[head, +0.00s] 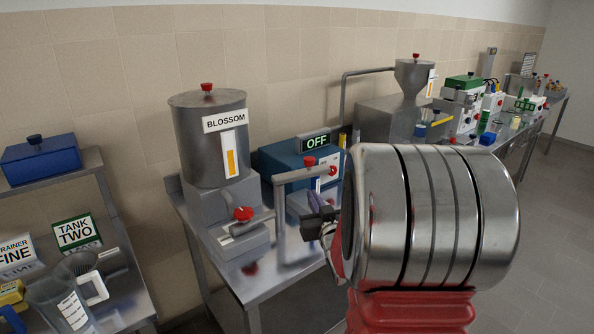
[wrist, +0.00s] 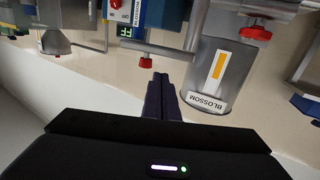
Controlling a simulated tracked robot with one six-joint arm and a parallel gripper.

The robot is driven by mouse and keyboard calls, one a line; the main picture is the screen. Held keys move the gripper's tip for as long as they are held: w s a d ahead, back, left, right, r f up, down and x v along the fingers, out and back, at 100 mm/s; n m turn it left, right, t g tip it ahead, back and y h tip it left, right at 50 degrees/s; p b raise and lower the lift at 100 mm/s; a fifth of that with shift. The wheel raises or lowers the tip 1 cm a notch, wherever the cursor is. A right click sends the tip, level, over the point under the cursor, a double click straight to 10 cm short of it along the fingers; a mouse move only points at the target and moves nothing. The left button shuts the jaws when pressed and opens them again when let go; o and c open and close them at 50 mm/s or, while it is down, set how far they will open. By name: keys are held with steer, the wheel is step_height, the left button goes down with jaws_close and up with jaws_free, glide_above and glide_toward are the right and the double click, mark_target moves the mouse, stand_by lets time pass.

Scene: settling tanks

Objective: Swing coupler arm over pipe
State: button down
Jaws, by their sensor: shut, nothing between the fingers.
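A grey bent arm (head: 279,215), which looks like the coupler arm, rises from the steel table and reaches right at its top. A red knob (head: 309,161) sits on it. In the wrist view, which is upside down, the red knob (wrist: 146,63) appears close to my fingertips; I cannot tell if they touch. A short pipe (head: 258,218) comes from the base of the BLOSSOM tank (head: 190,140), beside a red valve knob (head: 243,213). My gripper (head: 312,208) is shut and empty, in front of the grey arm. In the wrist view my gripper (wrist: 160,80) points at the scene.
A blue box with an OFF display (head: 316,141) stands behind the grey arm. The left bench holds a TANK TWO sign (head: 77,232), a clear jug (head: 65,300) and a blue box (head: 40,158). A hopper (head: 414,78) and small machines line the right. Open floor (head: 560,200) lies right.

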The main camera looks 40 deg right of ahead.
mark_target(312, 164)
steer(key=d, duration=0.1)
steer(key=s+d+t, duration=0.1)
steer(key=d, duration=0.1)
steer(key=shift+s+d+f+h, duration=0.25)
steer(key=shift+s+h, duration=0.05)
steer(key=x, duration=1.3)
steer(key=shift+w+r, duration=0.25)
steer(key=shift+w, duration=0.05)
steer(key=shift+w+d, duration=0.1)
steer(key=shift+w, duration=0.05)
steer(key=shift+d+x, duration=0.2)
steer(key=shift+x, duration=1.05)
steer(key=shift+m, duration=0.3)
